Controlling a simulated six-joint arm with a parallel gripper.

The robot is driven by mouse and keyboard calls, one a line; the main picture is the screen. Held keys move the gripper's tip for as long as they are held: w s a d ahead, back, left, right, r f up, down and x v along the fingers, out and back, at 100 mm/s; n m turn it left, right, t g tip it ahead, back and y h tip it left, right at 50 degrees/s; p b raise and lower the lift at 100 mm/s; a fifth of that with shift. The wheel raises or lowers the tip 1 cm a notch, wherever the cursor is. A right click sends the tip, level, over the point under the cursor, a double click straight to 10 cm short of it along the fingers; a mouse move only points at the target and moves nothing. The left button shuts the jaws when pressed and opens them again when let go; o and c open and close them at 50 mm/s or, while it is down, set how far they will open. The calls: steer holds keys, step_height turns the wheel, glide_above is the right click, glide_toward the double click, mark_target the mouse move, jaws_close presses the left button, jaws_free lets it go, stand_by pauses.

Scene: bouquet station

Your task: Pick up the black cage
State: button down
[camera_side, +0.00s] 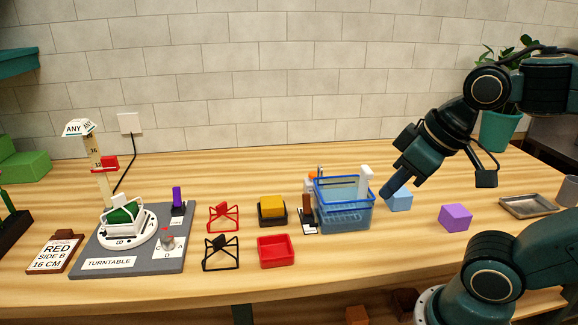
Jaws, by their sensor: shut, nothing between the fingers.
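The black cage (221,254) is a small open wire frame standing on the wooden table, left of the red tray and below a similar red cage (223,217). Nothing holds it. My gripper (388,192) is shut and empty, pointing down and left, beside the right side of the blue basket and in front of part of a light blue cube. It is well to the right of the black cage. The fingertips are small in this view, and I cannot tell whether they touch the cube.
A red tray (276,251) stands right of the black cage. The grey turntable board (175,262) is close on its left. A blue basket (344,216) stands between it and my gripper. A light blue cube (402,201) and purple cube (455,217) are at right. The table's front is clear.

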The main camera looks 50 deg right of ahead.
stand_by(0.4)
steer(key=c, duration=1.4)
jaws_free()
steer(key=shift+c, duration=0.2)
steer(key=w+a+r+n+g+y, duration=0.1)
steer(key=w+a+n, duration=0.15)
steer(key=w, duration=0.25)
steer(key=w+a+r+n+g+y, duration=0.1)
steer(key=w+n, duration=0.2)
steer(key=w, duration=0.2)
steer(key=w+a+r+n, duration=0.2)
steer(key=w+n, duration=0.1)
steer(key=w, duration=0.3)
steer(key=w+a+f+n+g+y, duration=0.1)
steer(key=w+f+n, duration=0.3)
steer(key=w, duration=0.3)
steer(key=w+f+n+g+y, duration=0.1)
steer(key=w+f+n+g, duration=0.1)
steer(key=w+f+n, duration=0.3)
steer(key=w, duration=0.2)
steer(key=shift+w+a+g+y, duration=0.3)
steer(key=shift+w+a, duration=0.05)
